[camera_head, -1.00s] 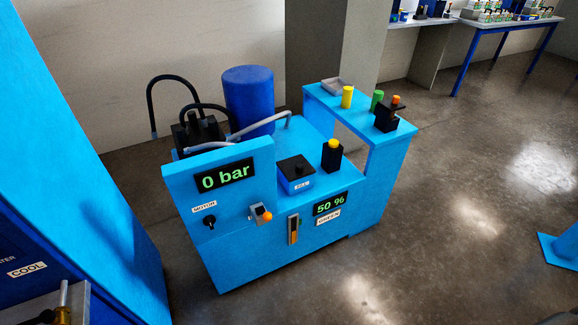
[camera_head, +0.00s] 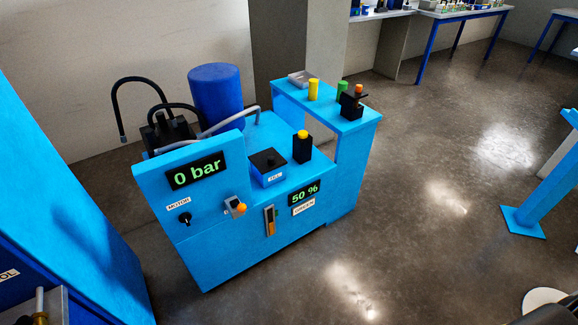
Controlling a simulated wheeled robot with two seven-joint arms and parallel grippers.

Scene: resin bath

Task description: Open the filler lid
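The filler box (camera_head: 272,177) is a blue block with a "FILL" label on its front, standing on the lower deck of the light blue machine. Its black lid (camera_head: 267,159) lies flat on top and looks shut, with a small knob on it. Neither of my grippers can be made out. A white and dark rounded part at the bottom right corner may be mine.
The light blue machine (camera_head: 235,262) carries a "0 bar" display (camera_head: 195,171), a "50 %" display (camera_head: 304,193), a black bottle with a yellow cap (camera_head: 302,148) and a blue drum (camera_head: 217,95). A blue cabinet (camera_head: 60,190) stands at left.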

